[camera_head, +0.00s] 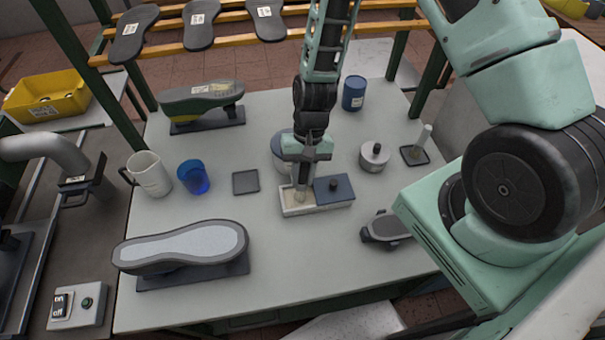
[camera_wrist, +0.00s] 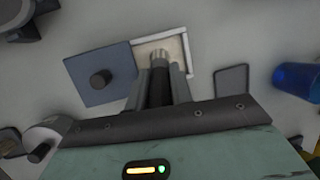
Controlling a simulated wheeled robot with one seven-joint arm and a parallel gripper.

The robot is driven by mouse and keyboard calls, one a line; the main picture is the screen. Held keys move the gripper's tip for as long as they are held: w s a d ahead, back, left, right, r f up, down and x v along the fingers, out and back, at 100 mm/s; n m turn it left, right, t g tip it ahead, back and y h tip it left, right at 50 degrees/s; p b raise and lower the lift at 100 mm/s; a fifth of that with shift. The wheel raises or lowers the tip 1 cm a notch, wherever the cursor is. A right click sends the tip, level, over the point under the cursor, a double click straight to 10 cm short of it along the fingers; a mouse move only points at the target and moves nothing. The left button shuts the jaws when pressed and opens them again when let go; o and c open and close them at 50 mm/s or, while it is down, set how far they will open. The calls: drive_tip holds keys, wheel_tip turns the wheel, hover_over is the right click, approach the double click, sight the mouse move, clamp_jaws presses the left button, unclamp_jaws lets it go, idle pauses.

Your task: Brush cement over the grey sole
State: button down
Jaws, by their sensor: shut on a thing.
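The grey sole (camera_head: 190,243) lies face up on a dark stand (camera_head: 200,275) at the front left of the table. My gripper (camera_head: 304,172) is shut on a brush, with its tip (camera_head: 300,195) pointing down over the open half of a pale cement box (camera_head: 290,211). In the wrist view, the brush (camera_wrist: 159,62) sits between my fingers (camera_wrist: 163,88), its end at the cream-coloured opening of the box (camera_wrist: 204,51). I cannot tell whether the bristles touch the cement. A dark blue lid (camera_head: 343,183) covers or rests over the box's right side.
A white mug (camera_head: 151,176), blue cup (camera_head: 193,177) and dark square pad (camera_head: 245,182) stand left of the box. A lidded pot (camera_head: 374,158), dark clamp-like item (camera_head: 386,228) and blue can (camera_head: 353,93) are to the right. Another shoe (camera_head: 200,98) stands behind.

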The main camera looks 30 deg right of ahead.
sight(303, 169)
drive_tip(key=shift+r+p, duration=2.3)
drive_tip(key=shift+r, duration=1)
